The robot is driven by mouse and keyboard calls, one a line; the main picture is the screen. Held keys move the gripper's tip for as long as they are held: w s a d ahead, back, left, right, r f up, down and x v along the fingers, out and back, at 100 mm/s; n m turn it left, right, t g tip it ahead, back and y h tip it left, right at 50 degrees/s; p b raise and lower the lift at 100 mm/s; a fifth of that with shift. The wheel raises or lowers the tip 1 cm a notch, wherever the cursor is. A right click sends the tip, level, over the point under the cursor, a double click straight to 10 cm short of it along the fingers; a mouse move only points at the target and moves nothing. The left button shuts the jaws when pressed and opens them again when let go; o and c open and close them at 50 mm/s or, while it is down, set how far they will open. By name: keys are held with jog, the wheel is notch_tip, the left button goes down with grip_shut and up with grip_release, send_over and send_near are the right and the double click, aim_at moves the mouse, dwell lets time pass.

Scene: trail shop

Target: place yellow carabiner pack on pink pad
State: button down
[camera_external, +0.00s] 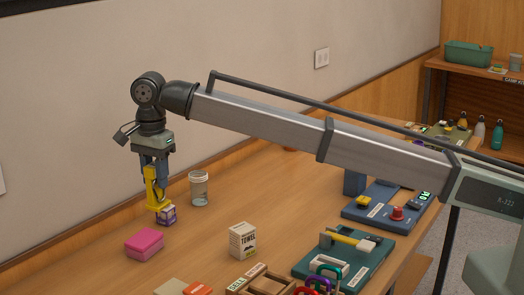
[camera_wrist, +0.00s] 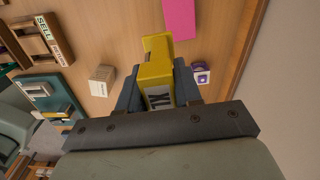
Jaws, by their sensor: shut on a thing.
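The yellow carabiner pack (camera_external: 152,193) hangs upright below my gripper (camera_external: 155,165), which is shut on it. In the wrist view the yellow pack (camera_wrist: 156,72) is between the two dark fingers of my gripper (camera_wrist: 158,88), with a pale label on its near side. The pink pad (camera_external: 144,243) lies on the table in front of the pack, slightly left in the external view. In the wrist view the pink pad (camera_wrist: 180,18) is at the top, beyond the pack. Its visible top is bare, and the pack appears apart from it.
A small purple-and-white box (camera_external: 166,214) stands close to the pack, partly covered by it in the external view. A clear jar (camera_external: 198,188) stands behind right, and a towel box (camera_external: 243,240) right of the pad. Trays with gear fill the table's right side.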

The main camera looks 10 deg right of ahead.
jog(key=w+a+r, duration=0.1)
jog(key=a, duration=0.4)
jog(key=shift+m, duration=0.8)
jog(key=shift+w+d+f, duration=0.1)
jog(key=shift+d+f, duration=0.05)
jog(key=shift+f, duration=4.7)
jog(key=c, duration=0.8)
grip_release()
jog(key=shift+f, duration=0.1)
notch_tip(320, 180, up, 12)
jog(key=shift+r, duration=0.15)
